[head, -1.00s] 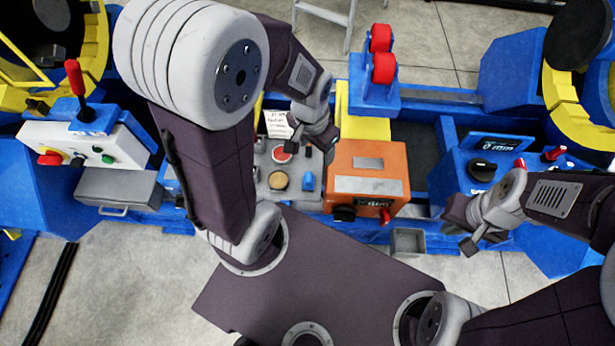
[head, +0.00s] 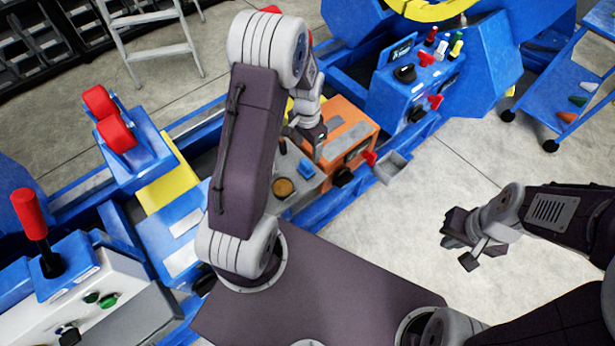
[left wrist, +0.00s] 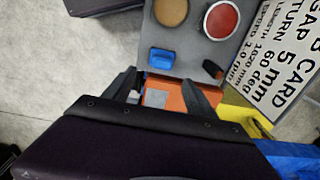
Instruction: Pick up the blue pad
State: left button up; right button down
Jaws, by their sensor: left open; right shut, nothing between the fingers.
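The blue pad (head: 306,168) is a small blue block on the grey panel (head: 318,186), beside the orange box (head: 345,125). In the left wrist view the blue pad (left wrist: 162,59) lies just beyond the fingertips, slightly left of centre. My left gripper (head: 308,140) is open and empty, with its fingers (left wrist: 160,88) pointing toward the panel and the orange box partly between them. The pad appears apart from the fingers. My right gripper (head: 466,252) is shut and empty, over the bare floor at the right.
An ochre disc (left wrist: 171,10) and a red disc (left wrist: 221,19) sit on the panel beyond the pad. A small dark piece (left wrist: 212,69) and a printed card (left wrist: 277,60) are to its right. A blue control box (head: 415,80) and a cart (head: 575,95) stand further right.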

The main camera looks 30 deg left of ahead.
aim_at(306, 163)
pick_arm(q)
jog(key=shift+a+f, duration=0.15)
jog(key=shift+f, duration=0.4)
jog(key=shift+w, duration=0.2)
jog(key=shift+f, duration=0.3)
jog(key=f, duration=0.3)
jog(key=shift+s+b, duration=0.25)
jog(key=shift+b, duration=0.1)
jog(key=shift+w+f, duration=0.1)
jog(key=shift+f, duration=0.15)
notch_tip(306, 163, down, 4)
jog(key=shift+a+f+b, duration=0.1)
jog(key=shift+b, duration=0.25)
jog(key=shift+f, duration=0.35)
grip_shut()
notch_tip(306, 163, up, 4)
jog(key=shift+r+p, duration=0.1)
jog(key=shift+p, duration=0.3)
jog(key=w+d+r, duration=0.6)
jog(key=w+r, duration=0.1)
jog(key=w, duration=0.2)
jog(key=shift+w+d+p, duration=0.25)
jog(key=shift+d+p, duration=0.1)
jog(key=shift+d, duration=0.05)
pick_arm(e)
jog(key=shift+w+f, duration=0.2)
jog(key=shift+w, duration=0.2)
